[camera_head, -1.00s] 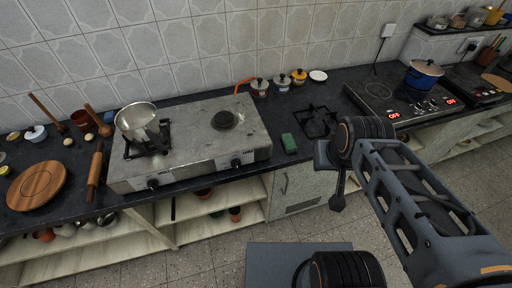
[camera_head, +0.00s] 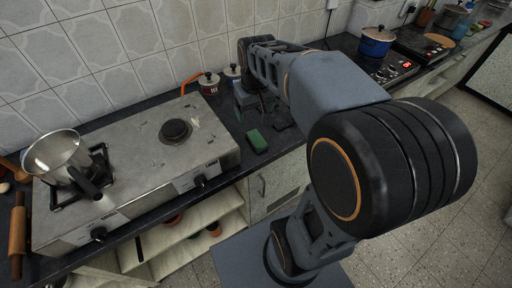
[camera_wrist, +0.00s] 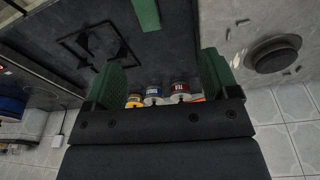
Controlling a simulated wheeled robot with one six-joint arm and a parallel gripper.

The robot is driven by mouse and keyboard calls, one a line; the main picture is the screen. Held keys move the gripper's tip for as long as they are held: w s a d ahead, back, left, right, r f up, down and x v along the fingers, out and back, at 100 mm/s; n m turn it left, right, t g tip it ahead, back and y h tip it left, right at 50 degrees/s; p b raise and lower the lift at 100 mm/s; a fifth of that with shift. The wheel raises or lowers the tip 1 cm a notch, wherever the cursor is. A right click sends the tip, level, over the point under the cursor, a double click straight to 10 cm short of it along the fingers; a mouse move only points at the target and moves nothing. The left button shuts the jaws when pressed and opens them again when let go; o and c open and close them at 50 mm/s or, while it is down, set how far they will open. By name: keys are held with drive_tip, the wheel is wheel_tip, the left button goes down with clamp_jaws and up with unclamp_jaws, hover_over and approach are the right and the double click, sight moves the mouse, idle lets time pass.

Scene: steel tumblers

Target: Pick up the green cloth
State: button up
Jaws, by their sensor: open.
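The green cloth (camera_head: 257,140) is a small folded block on the dark counter, just right of the steel stove. Its near part also shows at the top edge of the wrist view (camera_wrist: 146,14); the rest is cut off there. My gripper (camera_wrist: 160,64) is open and empty, with green pads on its two fingers. In the head view my gripper (camera_head: 250,98) hangs over the counter behind the cloth, apart from it, near the jars.
The steel stove (camera_head: 140,170) holds a pan (camera_head: 57,155) at left. Lidded jars (camera_head: 209,84) stand by the wall behind my gripper. A black burner grate (camera_wrist: 93,45) lies beside the cloth. A blue pot (camera_head: 376,42) sits farther right.

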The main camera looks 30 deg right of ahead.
drive_tip(key=w+d+f+g+b, duration=0.2)
drive_tip(key=w+d+f+b, duration=0.2)
drive_tip(key=w+f, duration=0.3)
hover_over(257, 138)
drive_tip(key=f, duration=0.8)
drive_tip(key=shift+s+a+f, duration=0.15)
drive_tip(key=shift+s+f, duration=0.1)
drive_tip(key=shift+f, duration=0.1)
drive_tip(key=shift+w+f+b, duration=0.2)
drive_tip(key=shift+f+b, duration=0.25)
drive_tip(key=shift+f, duration=2.55)
drive_tip(key=c, duration=1)
